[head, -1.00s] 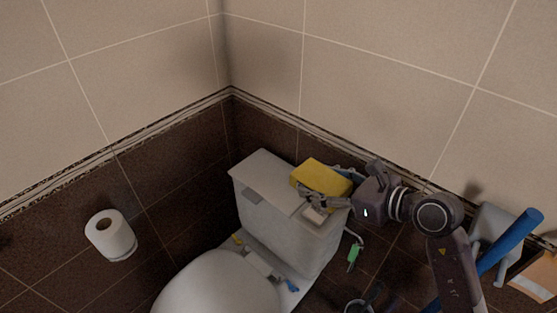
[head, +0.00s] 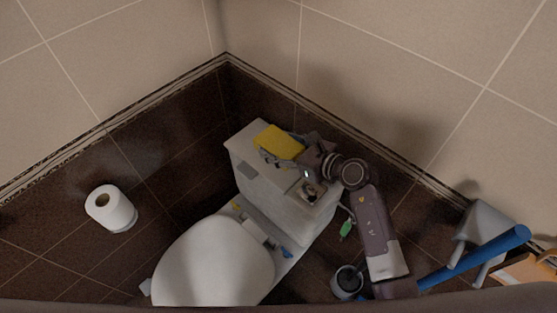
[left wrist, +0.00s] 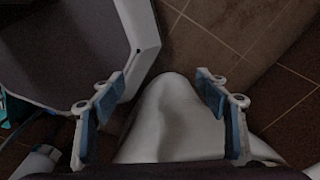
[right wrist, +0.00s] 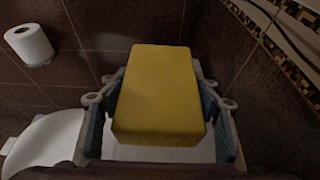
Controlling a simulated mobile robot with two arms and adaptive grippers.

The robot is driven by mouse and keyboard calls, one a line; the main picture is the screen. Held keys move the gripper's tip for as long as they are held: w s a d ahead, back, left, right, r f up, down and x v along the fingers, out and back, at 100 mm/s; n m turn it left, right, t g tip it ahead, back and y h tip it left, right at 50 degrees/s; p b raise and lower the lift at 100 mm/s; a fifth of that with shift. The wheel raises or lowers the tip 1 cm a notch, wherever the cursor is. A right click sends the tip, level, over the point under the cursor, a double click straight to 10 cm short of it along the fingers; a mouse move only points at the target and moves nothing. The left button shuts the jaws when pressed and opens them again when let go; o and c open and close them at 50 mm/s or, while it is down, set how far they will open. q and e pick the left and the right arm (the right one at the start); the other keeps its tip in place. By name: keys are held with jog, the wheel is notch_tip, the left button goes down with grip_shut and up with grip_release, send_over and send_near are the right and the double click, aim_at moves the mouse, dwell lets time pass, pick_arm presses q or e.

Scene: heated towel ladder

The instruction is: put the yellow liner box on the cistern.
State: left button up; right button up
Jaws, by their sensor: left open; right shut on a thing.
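The yellow liner box (head: 278,142) is over the left part of the white cistern's (head: 262,172) lid in the head view. My right gripper (head: 284,153) is shut on it, coming from the right. In the right wrist view, the box (right wrist: 155,95) lies between the two fingers, with a pale surface below it. I cannot tell whether the box touches the lid. My left gripper (left wrist: 163,95) is open, with nothing between its fingertips, and is outside the head view. A smooth white shape shows beyond its fingers.
A small pale square item (head: 310,188) is at the lid's right end. The toilet lid (head: 212,262) is in front. A toilet roll (head: 110,208) is on the left wall. A green tag (head: 346,229), a dark round holder (head: 347,281) and a blue bar (head: 480,255) are at right.

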notch_tip(320, 180, down, 7)
jog(key=shift+f+b, duration=0.2)
jog(key=shift+b, duration=0.2)
jog(key=shift+f, duration=0.1)
jog(key=o, duration=0.8)
jog(key=shift+f, duration=0.15)
jog(key=o, duration=0.5)
